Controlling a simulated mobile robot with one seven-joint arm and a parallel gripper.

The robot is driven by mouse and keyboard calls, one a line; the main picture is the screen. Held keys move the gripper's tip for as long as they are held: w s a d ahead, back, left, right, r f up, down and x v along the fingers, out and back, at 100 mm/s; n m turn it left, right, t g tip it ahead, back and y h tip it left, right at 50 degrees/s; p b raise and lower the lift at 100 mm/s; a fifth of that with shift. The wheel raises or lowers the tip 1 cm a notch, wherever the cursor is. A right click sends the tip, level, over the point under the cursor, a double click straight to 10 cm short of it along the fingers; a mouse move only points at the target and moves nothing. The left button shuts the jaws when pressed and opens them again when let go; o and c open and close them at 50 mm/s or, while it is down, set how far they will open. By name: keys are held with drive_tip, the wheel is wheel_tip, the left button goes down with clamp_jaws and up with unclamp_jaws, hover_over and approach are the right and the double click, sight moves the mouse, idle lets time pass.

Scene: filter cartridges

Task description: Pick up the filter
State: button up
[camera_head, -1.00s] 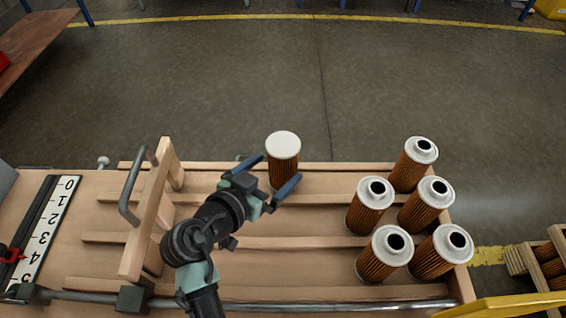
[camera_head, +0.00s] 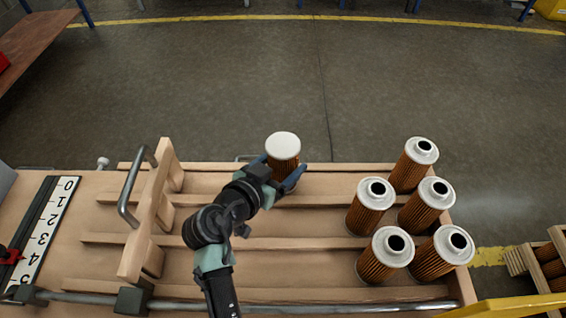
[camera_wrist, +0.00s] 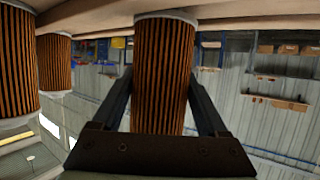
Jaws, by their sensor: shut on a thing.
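A filter with a plain white top cap (camera_head: 283,146) and brown pleated sides stands upright by the far edge of the wooden bench. My gripper (camera_head: 284,178) is at its near side, with its blue fingers shut on the filter's body. In the wrist view my gripper (camera_wrist: 160,98) has one dark finger on each side of the pleated filter (camera_wrist: 164,72), and the view looks upside down. The finger pads are partly hidden behind the filter.
Several filters with holed white caps (camera_head: 390,246) stand grouped at the bench's right end. Wooden slats run along the bench (camera_head: 300,262). A wooden fence with a metal handle (camera_head: 137,188) stands left of my arm, beside a numbered scale (camera_head: 47,225).

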sight(283, 144)
wheel_tip(283, 144, up, 10)
drive_tip(key=shift+r+p, duration=0.1)
drive_tip(key=shift+p, duration=0.7)
drive_tip(key=s+a, duration=0.7)
drive_tip(key=s, duration=0.5)
drive_tip(key=shift+s+a+p, duration=0.3)
drive_tip(key=shift+a, duration=0.1)
drive_tip(key=m+b, duration=0.4)
drive_tip(key=b, duration=0.1)
drive_tip(key=s+m+b, duration=0.1)
drive_tip(key=m+b, duration=0.2)
drive_tip(key=shift+d, duration=0.3)
